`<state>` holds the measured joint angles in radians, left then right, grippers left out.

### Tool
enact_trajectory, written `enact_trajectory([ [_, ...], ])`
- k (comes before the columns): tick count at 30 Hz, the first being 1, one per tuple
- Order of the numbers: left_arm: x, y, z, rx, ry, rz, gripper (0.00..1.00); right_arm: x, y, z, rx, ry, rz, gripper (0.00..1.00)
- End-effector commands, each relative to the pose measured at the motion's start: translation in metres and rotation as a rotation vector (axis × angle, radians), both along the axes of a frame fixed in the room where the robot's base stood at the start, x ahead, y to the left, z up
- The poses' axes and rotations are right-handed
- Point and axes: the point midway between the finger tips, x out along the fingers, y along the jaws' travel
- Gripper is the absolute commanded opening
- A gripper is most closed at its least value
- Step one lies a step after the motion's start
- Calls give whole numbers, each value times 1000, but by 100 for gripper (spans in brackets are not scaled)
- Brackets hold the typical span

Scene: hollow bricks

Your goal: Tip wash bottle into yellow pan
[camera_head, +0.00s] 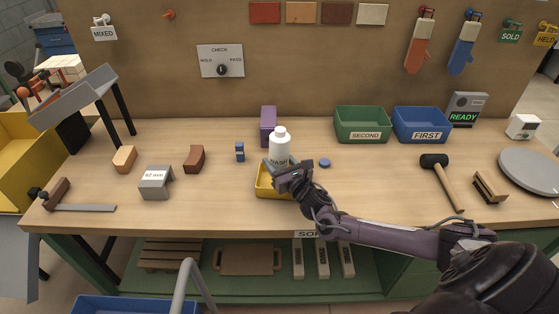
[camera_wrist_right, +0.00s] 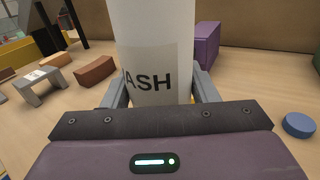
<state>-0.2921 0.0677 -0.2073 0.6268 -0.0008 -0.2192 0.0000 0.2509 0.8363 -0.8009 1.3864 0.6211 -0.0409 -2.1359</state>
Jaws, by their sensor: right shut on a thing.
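The white wash bottle (camera_head: 280,147) stands upright in the head view, over or just behind the yellow pan (camera_head: 262,184); I cannot tell whether it touches the pan. My right gripper (camera_head: 281,165) is shut on the bottle's lower part, coming from the front right. In the right wrist view the bottle (camera_wrist_right: 153,60) fills the space between the fingers, with the letters "ASH" showing. The gripper and bottle hide much of the pan. My left gripper is not in view.
A purple block (camera_head: 268,120) stands close behind the bottle. A blue disc (camera_head: 324,163) lies to its right, a small blue piece (camera_head: 240,152) to its left. Green (camera_head: 363,137) and blue (camera_head: 421,139) bins stand at the back right. A mallet (camera_head: 442,180) lies further right.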

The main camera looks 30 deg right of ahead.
Motion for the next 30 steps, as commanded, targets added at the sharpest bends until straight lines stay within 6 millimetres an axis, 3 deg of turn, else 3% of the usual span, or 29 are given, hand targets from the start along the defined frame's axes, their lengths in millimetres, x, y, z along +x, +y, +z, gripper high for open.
enact_trajectory([
  [8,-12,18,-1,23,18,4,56,1,20,3,178,-9,0,17],
  [30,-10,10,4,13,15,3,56,0,38,5,334,-15,0,17],
])
